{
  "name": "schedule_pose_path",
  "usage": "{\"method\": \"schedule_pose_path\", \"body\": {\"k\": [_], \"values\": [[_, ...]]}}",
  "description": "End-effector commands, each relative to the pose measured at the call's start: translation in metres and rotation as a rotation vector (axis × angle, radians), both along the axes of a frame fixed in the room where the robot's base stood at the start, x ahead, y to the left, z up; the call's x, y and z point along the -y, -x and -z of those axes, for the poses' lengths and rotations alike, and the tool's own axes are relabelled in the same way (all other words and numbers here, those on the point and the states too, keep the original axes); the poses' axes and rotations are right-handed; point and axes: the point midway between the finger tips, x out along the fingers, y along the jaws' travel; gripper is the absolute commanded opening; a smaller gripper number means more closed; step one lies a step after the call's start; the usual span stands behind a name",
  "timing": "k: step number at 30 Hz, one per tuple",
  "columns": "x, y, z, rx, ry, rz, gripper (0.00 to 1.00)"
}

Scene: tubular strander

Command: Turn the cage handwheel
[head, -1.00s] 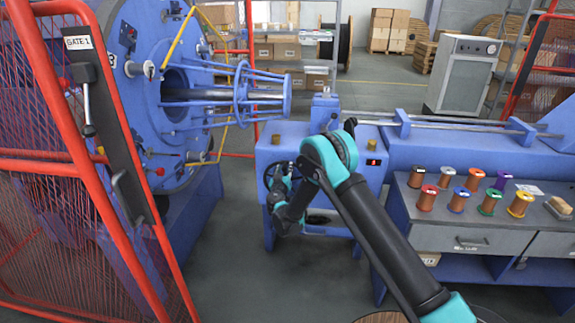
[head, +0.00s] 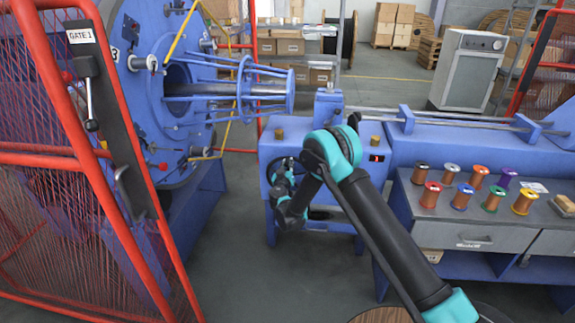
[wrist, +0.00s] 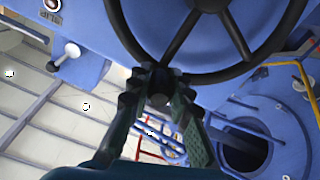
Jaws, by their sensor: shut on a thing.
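The cage handwheel (wrist: 128,40) is a dark ring with spokes, filling the top of the wrist view. In the head view the handwheel (head: 271,170) is on the front of the blue machine housing (head: 330,170), partly hidden by my wrist. My gripper (wrist: 160,88) has its dark fingers closed at the lower rim of the wheel, with a dark round piece between the tips. Whether they hold the rim itself or a knob on it, I cannot tell. In the head view my gripper (head: 283,172) is small and its fingertips are hard to make out.
A red mesh guard (head: 60,170) stands open at the left, beside the blue strander cage (head: 165,100). A bench (head: 480,235) with several coloured wire spools is at the right. The grey floor (head: 240,265) between guard and housing is clear.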

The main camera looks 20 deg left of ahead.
Motion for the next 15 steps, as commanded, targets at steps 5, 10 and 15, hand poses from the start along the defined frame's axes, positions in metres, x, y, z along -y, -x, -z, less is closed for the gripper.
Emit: {"method": "schedule_pose_path", "body": {"k": [5,10,15], "values": [[-0.0032,0.0013,0.0002,0.006,0.023,-0.001,0.0],[-0.006,0.0021,0.0001,0.01,0.041,-0.003,0.0],[-0.0098,0.0034,0.0,0.015,0.06,-0.008,0.0]]}}
